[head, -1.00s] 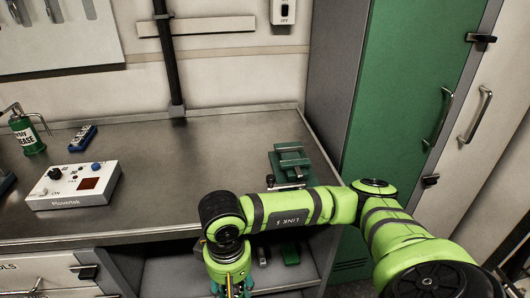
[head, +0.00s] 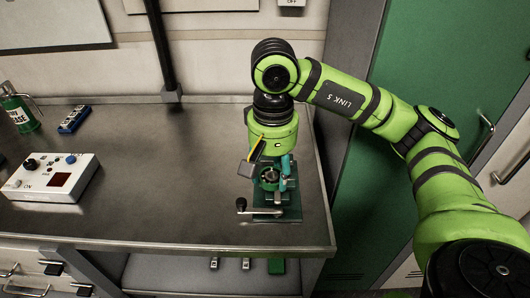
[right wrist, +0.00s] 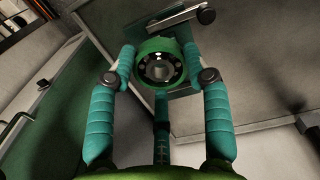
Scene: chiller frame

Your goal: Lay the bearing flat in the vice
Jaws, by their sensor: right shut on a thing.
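My right gripper (head: 271,180) hangs over the bench with its teal fingers pointing down. It is shut on the bearing (right wrist: 158,66), a green ring with a metal centre and balls, which also shows between the fingers in the head view (head: 269,175). In the right wrist view the bearing's round face is turned towards the camera. The green vice (head: 277,214) stands on the bench right below, its handle knob (head: 241,203) at the left. The fingers partly hide its jaws, and I cannot tell whether the bearing touches them. My left gripper is not in view.
A white control box (head: 50,178), a blue block (head: 74,119) and a green grease can (head: 19,112) stand at the left of the bench (head: 160,200). A dark post rises at the back. A green cabinet (head: 440,70) stands to the right. The middle of the bench is clear.

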